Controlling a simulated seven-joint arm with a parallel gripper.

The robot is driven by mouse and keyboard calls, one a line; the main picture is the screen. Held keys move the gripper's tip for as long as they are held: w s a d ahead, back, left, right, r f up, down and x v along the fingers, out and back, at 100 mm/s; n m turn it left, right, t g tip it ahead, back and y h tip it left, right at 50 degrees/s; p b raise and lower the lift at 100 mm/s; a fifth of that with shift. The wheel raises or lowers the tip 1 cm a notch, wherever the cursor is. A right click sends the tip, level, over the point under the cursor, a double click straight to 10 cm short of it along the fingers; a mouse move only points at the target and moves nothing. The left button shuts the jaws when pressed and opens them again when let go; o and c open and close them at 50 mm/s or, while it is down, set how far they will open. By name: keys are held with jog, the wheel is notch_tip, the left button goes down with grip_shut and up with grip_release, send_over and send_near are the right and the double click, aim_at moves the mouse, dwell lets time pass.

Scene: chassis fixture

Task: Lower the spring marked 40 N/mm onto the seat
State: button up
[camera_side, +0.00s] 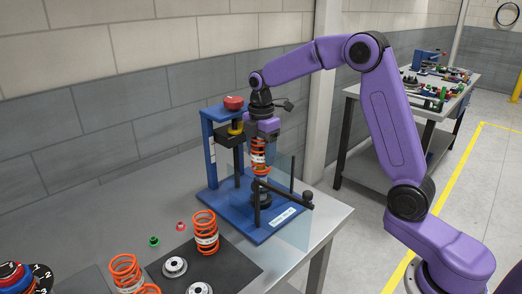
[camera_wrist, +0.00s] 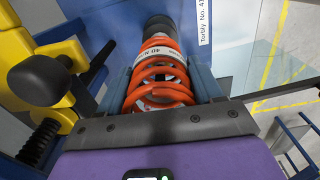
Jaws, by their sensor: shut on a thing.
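My gripper (camera_side: 260,140) is shut on an orange coil spring (camera_side: 259,158) and holds it upright inside the blue press fixture. In the wrist view the spring (camera_wrist: 160,88) sits between the two fingers (camera_wrist: 163,80), and its white band carries upside-down print that looks like "40 N/mm". The dark round seat (camera_side: 262,198) is on the fixture's blue base, below the spring. In the wrist view a dark cylinder (camera_wrist: 161,28) lies just beyond the spring's far end. The spring appears above the seat and roughly in line; I cannot tell whether they touch.
The fixture has a blue frame (camera_side: 210,155), a red knob (camera_side: 233,103), a clear panel and a black lever (camera_side: 285,193) close by. Other orange springs (camera_side: 205,225) stand on a dark mat (camera_side: 235,268) at the front. Bare table lies left of the fixture.

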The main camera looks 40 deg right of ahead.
aim_at(261, 165)
jog(key=shift+f, duration=0.1)
dwell(0.3)
jog(key=shift+f, duration=2.15)
jog(key=shift+f, duration=0.15)
jog(key=o, duration=1.5)
jog(key=shift+c, duration=0.2)
jog(key=shift+r, duration=4.7)
